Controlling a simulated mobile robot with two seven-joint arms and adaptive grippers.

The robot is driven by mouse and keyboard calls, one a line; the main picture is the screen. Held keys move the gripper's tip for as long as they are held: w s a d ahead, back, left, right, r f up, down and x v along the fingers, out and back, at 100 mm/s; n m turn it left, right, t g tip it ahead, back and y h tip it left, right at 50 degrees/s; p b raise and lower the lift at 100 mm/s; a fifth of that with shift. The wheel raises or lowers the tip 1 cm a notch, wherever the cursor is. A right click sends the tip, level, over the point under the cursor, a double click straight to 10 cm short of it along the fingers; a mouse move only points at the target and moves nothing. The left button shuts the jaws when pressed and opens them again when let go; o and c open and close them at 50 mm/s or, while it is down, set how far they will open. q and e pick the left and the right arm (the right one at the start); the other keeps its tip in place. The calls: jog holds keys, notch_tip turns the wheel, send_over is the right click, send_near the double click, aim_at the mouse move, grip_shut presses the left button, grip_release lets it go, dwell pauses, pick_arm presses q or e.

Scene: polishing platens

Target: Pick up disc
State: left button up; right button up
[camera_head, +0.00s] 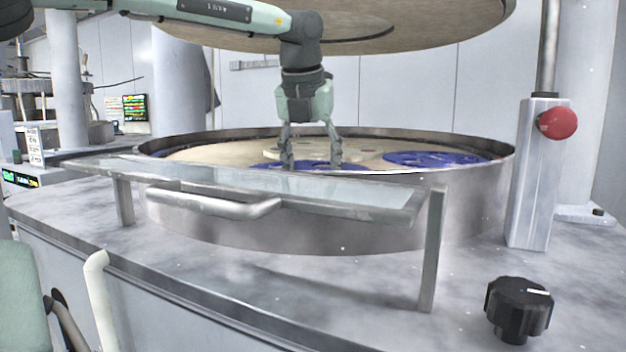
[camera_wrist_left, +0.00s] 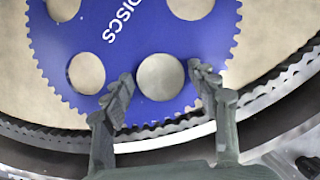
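A round grey disc (camera_wrist_left: 160,77) sits in a hole near the edge of a blue toothed carrier (camera_wrist_left: 180,35) lettered "DISCS" in the left wrist view. My left gripper (camera_wrist_left: 160,82) is open, with one finger on each side of the disc. I cannot tell whether the fingers touch it. In the head view my left gripper (camera_head: 312,155) points down into the round metal basin, over the near blue carrier (camera_head: 268,166). The disc cannot be made out there. My right gripper is not in view.
The metal basin wall (camera_head: 300,218) rings the beige platen. A clear guard panel with a handle (camera_head: 215,205) stands before it. A second blue carrier (camera_head: 440,158) lies right. A large round plate (camera_head: 440,28) hangs overhead. A red button (camera_head: 557,123) and black knob (camera_head: 518,308) are at right.

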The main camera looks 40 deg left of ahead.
pick_arm(q)
jog(key=c, duration=0.7)
jog(key=shift+s+f, duration=0.1)
jog(key=shift+c, duration=0.5)
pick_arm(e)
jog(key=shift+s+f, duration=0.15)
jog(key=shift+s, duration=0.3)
pick_arm(q)
jog(key=shift+r, duration=0.3)
notch_tip(320, 180, up, 4)
jog(key=shift+f, duration=0.1)
jog(key=s+a+r, duration=0.1)
jog(key=s+r, duration=0.2)
jog(key=s, duration=0.2)
jog(key=s+r+b, duration=0.1)
jog(key=s+r, duration=0.2)
jog(key=s, duration=0.3)
jog(key=shift+s+a+r, duration=0.2)
jog(key=shift+a+r, duration=0.2)
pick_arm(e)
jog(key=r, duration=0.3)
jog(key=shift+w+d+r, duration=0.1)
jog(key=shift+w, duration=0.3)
